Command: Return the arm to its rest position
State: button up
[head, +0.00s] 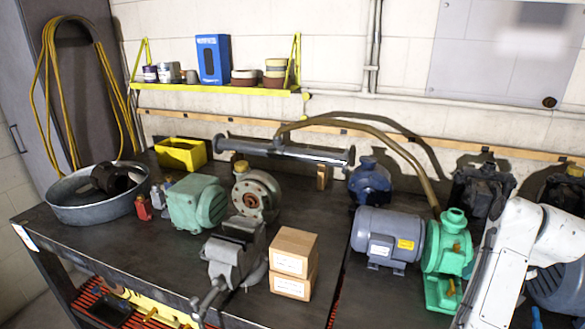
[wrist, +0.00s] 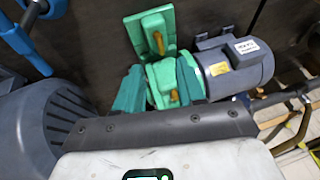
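My white arm (head: 510,250) reaches across the right edge of the head view, over the right end of the bench. Its gripper end is not visible there. In the wrist view, my gripper (wrist: 160,92) shows two dark green fingers standing apart on a dark bar. A bright green pump (wrist: 155,35) shows beyond and between them; I see no grip on it. The same green pump (head: 447,255) stands on the bench just left of my arm in the head view.
A grey motor (head: 386,238) stands beside the pump; it also shows in the wrist view (wrist: 235,65). Another large grey motor (wrist: 40,125) is close at left in the wrist view. A blue pump (head: 370,183), cartons (head: 292,262) and a vise (head: 235,255) occupy the dark bench (head: 110,240).

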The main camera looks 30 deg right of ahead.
jog(key=s+a+f+n+g+b, duration=0.2)
jog(key=a+f+n, duration=0.3)
jog(key=a+f, duration=0.95)
jog(key=s+a+f+n+y, duration=0.1)
jog(key=s+a+f+n, duration=0.1)
jog(key=s+a, duration=0.3)
jog(key=s+a+f+n+g+b, duration=0.1)
jog(key=s+a+f, duration=0.4)
jog(key=a, duration=0.8)
jog(key=shift+a+f+n+g+y+b, duration=0.15)
jog(key=shift+f+n+g+y+b, duration=0.2)
jog(key=shift+n, duration=0.35)
